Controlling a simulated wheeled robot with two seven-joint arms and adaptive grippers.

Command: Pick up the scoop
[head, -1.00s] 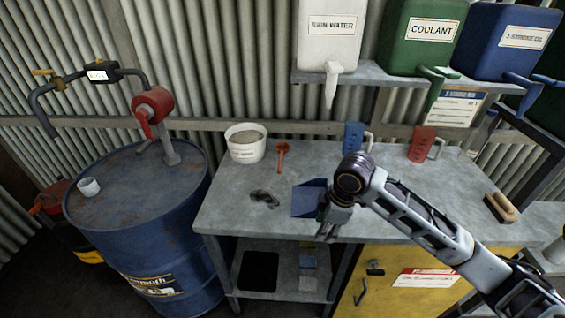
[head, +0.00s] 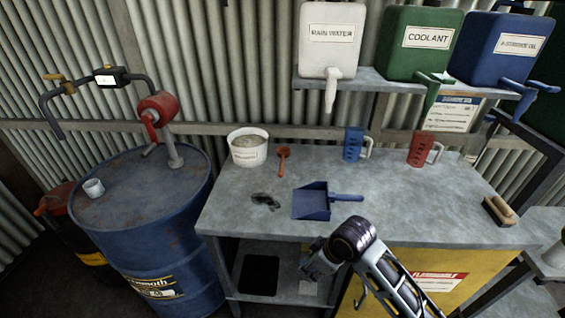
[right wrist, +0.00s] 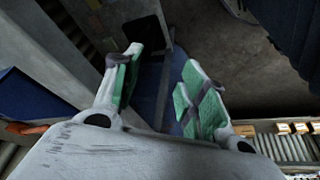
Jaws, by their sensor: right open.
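The orange-red scoop (head: 283,158) lies on the grey workbench (head: 235,205), just right of the white bucket, with its handle towards the front. My right gripper (head: 310,266) is at the bench's front edge, well away from the scoop and nearer the camera. In the right wrist view my right gripper (right wrist: 160,85) has its green-padded fingers apart with nothing between them. An orange piece shows at the left of that view; I cannot tell whether it is the scoop. My left gripper is not in view.
A blue dustpan (head: 312,203) lies between my right gripper and the scoop. The white bucket (head: 248,148), blue jug (head: 353,146), red jug (head: 421,149) and brush (head: 499,210) stand around the bench. A dark stain (head: 265,201) lies left of the dustpan. A blue drum (head: 145,215) stands left.

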